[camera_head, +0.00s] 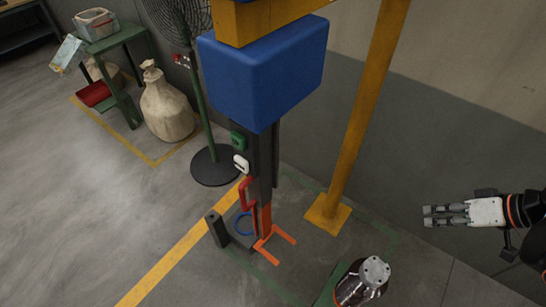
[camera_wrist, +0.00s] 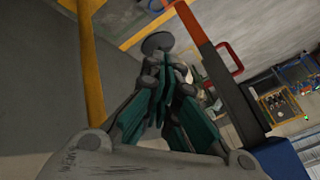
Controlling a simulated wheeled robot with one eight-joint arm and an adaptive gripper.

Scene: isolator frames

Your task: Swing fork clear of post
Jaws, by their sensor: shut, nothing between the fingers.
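An orange-red fork (camera_head: 265,225) with two prongs pointing right stands low on a dark upright post (camera_head: 267,165). A red handle (camera_head: 245,194) sits on the post's left side, just above the fork. In the wrist view, the orange bar of the fork (camera_wrist: 195,22), the red handle (camera_wrist: 229,62) and the dark post (camera_wrist: 236,100) show tilted at upper right, beyond the fingers. My gripper (camera_head: 428,216) is at the right in the head view, apart from the fork and post. Its fingers are shut and empty, with teal pads in the wrist view (camera_wrist: 165,70).
A yellow column (camera_head: 362,105) on a floor plate stands between the post and my gripper. A big blue block (camera_head: 262,70) caps the post. A short dark stub (camera_head: 217,229) and a blue ring (camera_head: 243,224) are left of the fork. A fan (camera_head: 211,165) and sack (camera_head: 167,108) stand behind.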

